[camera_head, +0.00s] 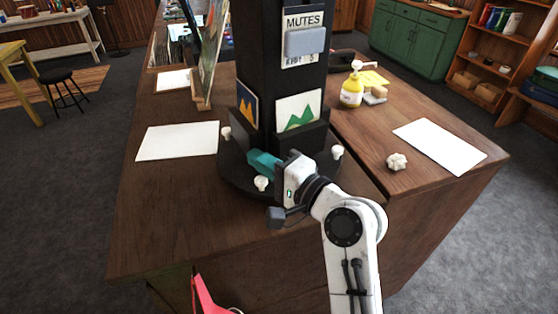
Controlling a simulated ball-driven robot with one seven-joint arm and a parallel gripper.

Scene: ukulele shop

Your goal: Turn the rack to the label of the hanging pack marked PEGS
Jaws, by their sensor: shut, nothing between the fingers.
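The rack (248,48) is a dark upright column on a round dark base (235,178) at the counter's front. White knobs stand around the base's rim, one at left (226,133), one in front (261,183) and one at right (337,152). The rack face towards me carries a hanging pack (305,42) with a label reading MUTES. No label reading PEGS shows; the other faces are hidden or seen edge-on. My gripper (262,163) is shut and empty, low over the base, between the front knob and the column. I cannot tell whether it touches anything.
Picture cards, one with green peaks (298,110) and one blue and orange (246,105), sit low on the rack. White sheets lie left (178,141) and right (440,146) on the counter. A yellow pump bottle (352,90) and a pale knobbly object (397,161) stand right.

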